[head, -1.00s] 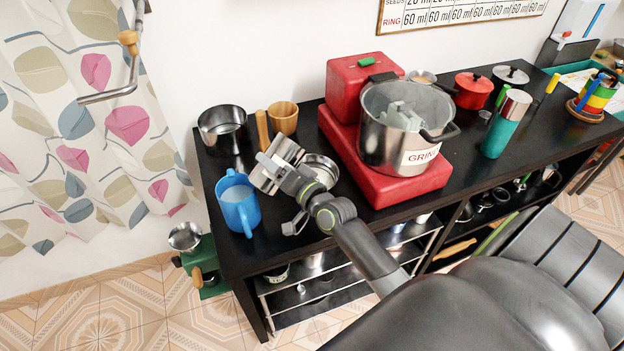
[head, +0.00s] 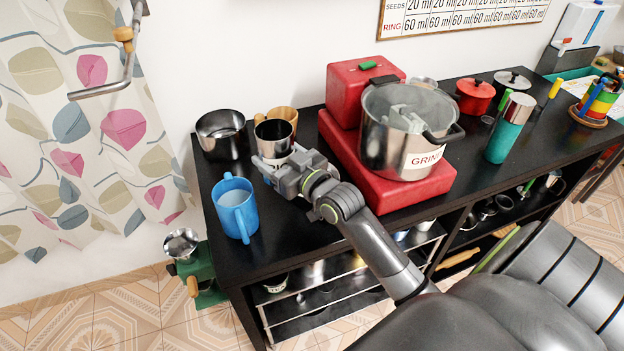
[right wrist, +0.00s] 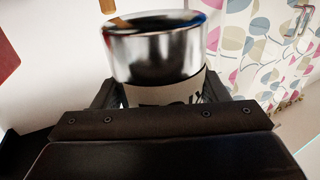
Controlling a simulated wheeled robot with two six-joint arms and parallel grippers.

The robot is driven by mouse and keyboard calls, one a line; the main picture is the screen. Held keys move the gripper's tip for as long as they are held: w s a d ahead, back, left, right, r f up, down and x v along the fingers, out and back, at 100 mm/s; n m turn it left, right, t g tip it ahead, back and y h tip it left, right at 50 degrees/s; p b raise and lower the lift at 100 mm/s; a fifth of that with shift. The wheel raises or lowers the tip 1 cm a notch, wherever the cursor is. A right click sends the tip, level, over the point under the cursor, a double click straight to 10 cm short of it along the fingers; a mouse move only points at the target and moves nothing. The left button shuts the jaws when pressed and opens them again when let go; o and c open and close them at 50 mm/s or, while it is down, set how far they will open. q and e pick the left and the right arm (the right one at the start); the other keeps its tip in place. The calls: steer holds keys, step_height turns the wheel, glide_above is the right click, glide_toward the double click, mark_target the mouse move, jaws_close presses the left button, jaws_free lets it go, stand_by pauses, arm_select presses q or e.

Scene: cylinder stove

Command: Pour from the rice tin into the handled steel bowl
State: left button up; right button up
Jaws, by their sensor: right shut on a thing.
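My right gripper (head: 277,172) is shut on a shiny steel tin (head: 273,135) with a pale label band. The tin stands near upright, its dark open mouth facing up, over the left part of the black counter. In the right wrist view the tin (right wrist: 155,50) sits between the fingers, and the dark lettering on its label is cut off by the gripper. A small steel bowl that showed beside the tin earlier is hidden now, apparently behind my right gripper and wrist. My left gripper is not in view.
A wide steel pot (head: 222,145) stands left of the tin, with a wooden cup (head: 285,114) behind it. A blue mug (head: 236,212) stands near the front left edge of the counter (head: 228,262). A large pot (head: 390,145) on a red stove (head: 405,190) stands to the right.

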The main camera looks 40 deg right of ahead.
mark_target(265, 134)
stand_by(0.5)
step_height(265, 134, up, 4)
steer(key=p, duration=0.4)
steer(key=shift+r, duration=0.15)
